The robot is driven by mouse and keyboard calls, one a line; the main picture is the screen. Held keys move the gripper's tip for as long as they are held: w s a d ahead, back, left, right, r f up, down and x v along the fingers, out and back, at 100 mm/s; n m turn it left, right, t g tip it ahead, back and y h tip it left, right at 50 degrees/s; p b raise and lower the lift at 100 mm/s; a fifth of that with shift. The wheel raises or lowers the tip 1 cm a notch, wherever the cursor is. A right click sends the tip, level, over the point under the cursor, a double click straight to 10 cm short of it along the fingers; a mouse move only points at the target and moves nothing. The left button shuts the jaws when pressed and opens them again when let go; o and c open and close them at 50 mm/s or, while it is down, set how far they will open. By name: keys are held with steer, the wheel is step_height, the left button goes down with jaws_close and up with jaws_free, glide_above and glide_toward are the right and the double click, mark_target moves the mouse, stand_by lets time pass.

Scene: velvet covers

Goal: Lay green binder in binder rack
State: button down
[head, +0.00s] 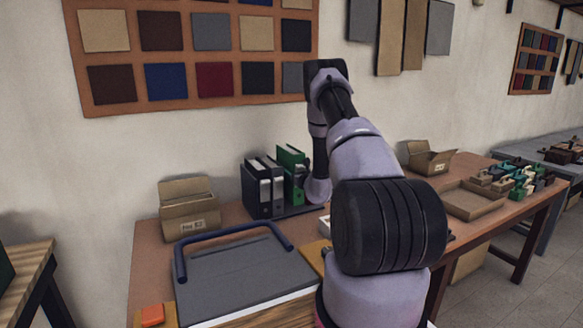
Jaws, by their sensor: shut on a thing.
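A green binder (289,160) stands upright beside several dark binders (256,188) with pale spine labels, on the table by the wall. It is at the right end of the row. The dark binder rack (286,213) shows as a low base under the row. My gripper (304,184) is at the right side of the green binder, shut on it; my wrist hides most of the fingers. Whether the binder's bottom touches the rack cannot be told.
An open cardboard box (189,212) stands left of the binders. A grey board with a blue handle (240,262) lies in front. An orange block (152,315) is at front left. At right are another open box (428,160) and a shallow tray (474,203).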

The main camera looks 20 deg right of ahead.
steer(key=shift+f, duration=2.3)
jaws_free()
steer(key=shift+s, duration=0.1)
steer(key=s, duration=1)
steer(key=shift+s+d, duration=0.2)
steer(key=shift+s, duration=0.15)
